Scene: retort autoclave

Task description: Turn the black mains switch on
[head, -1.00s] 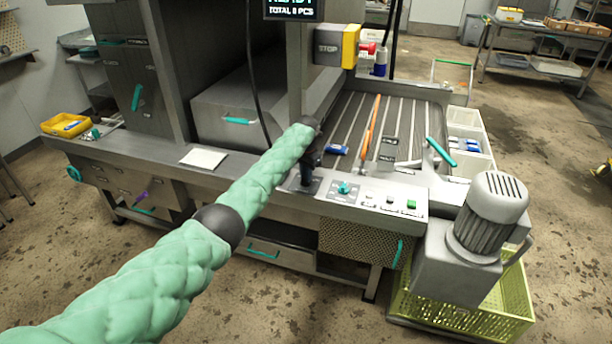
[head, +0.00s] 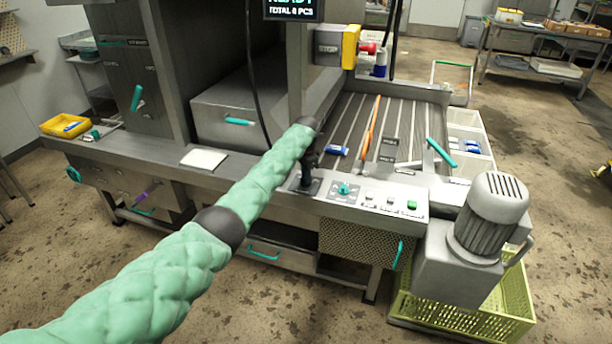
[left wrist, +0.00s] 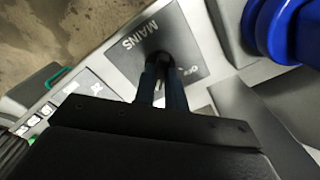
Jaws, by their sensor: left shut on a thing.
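The dark plate marked MAINS (left wrist: 128,62) fills the middle of the left wrist view. In the head view the mains plate (head: 313,190) lies at the left end of the control panel. My left gripper (left wrist: 165,72) points down at this plate, its two dark fingers close together and shut on the black mains switch (left wrist: 158,56). The fingers hide most of the switch, and a label beside it is partly covered, so I cannot read its position. In the head view my left gripper (head: 307,182) stands over the plate. My right gripper is not in view.
Right of the plate are a teal knob (head: 344,189) and several buttons, one green (head: 412,204). A yellow-sided STOP box (head: 350,46) is above. A grey motor (head: 490,215) stands at right. A blue object (left wrist: 285,30) is close by in the wrist view.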

